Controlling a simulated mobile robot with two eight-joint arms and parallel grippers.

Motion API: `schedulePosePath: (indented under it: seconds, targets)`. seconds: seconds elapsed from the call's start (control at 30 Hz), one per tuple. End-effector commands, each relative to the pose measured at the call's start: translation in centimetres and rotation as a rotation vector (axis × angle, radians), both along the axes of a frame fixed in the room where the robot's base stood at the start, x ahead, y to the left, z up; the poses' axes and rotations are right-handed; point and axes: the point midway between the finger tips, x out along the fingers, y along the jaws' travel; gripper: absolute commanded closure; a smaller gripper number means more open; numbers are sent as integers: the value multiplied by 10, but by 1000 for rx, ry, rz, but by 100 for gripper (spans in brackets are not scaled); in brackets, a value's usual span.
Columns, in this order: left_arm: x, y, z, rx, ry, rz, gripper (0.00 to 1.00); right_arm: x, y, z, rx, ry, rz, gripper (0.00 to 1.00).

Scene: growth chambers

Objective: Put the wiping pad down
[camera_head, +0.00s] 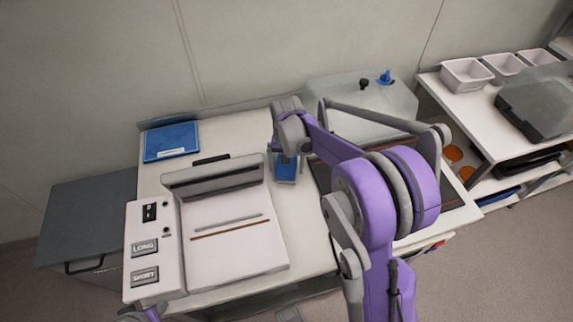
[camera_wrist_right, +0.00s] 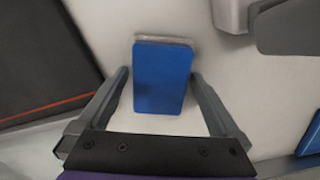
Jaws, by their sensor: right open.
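The wiping pad (camera_head: 286,170) is a small blue block on the white bench top, just right of the white sealer-like machine. In the right wrist view the blue pad (camera_wrist_right: 162,78) shows a pale strip along its far edge. My right gripper (camera_head: 283,158) is over the pad, pointing down, and partly hides it in the head view. In the right wrist view its fingers (camera_wrist_right: 160,76) are spread, one on each side of the pad, with a gap at both sides. My left gripper is not visible; only a bit of purple left arm shows at the lower left.
The machine (camera_head: 235,235) with LONG and SHORT labels stands left of the pad. A blue flat item (camera_head: 171,141) lies at the back left. A grey box (camera_head: 355,92) with knobs stands at the back right. A shelf (camera_head: 465,105) with white bins is farther right.

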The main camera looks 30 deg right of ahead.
Motion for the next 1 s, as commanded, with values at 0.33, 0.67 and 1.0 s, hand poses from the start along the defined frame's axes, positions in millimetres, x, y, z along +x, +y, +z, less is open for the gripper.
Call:
schedulePosePath:
  seconds: [0.33, 0.67, 1.0]
  targets:
    - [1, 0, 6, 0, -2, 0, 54, 1, -1, 61, -2, -2, 0, 0]
    - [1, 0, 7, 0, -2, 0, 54, 1, -1, 73, -2, -2, 0, 0]
    - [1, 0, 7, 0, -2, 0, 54, 1, -1, 72, -2, -3, 0, 0]
